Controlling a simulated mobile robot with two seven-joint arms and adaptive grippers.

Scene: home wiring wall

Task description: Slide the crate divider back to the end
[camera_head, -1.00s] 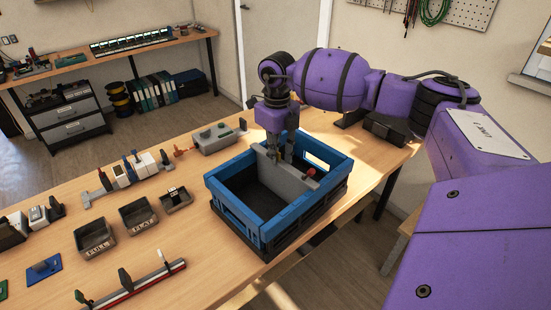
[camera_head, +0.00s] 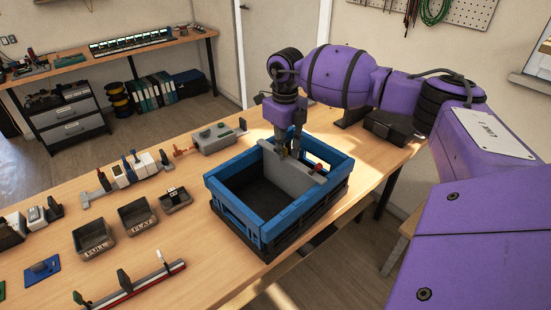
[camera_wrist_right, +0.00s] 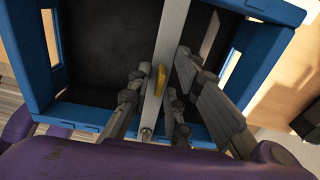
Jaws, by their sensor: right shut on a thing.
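The blue crate (camera_head: 240,222) stands on the wooden bench, with an open top and a dark floor. Its grey divider (camera_head: 300,181) stands upright across the inside, nearer the far right end wall. My right gripper (camera_head: 292,155) reaches down from above and is shut on the divider's top edge. In the right wrist view the divider (camera_wrist_right: 173,35) runs between the fingers of the gripper (camera_wrist_right: 160,76), with a yellow tab (camera_wrist_right: 158,78) on it. A small red piece (camera_head: 319,168) shows beside the divider. My left gripper is out of view.
Small trays (camera_head: 137,217) and a grey box (camera_head: 217,137) lie on the bench left of the crate. A red-and-white strip (camera_head: 140,288) lies in front. A black case (camera_head: 387,128) is at the back right. The near crate compartment looks empty.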

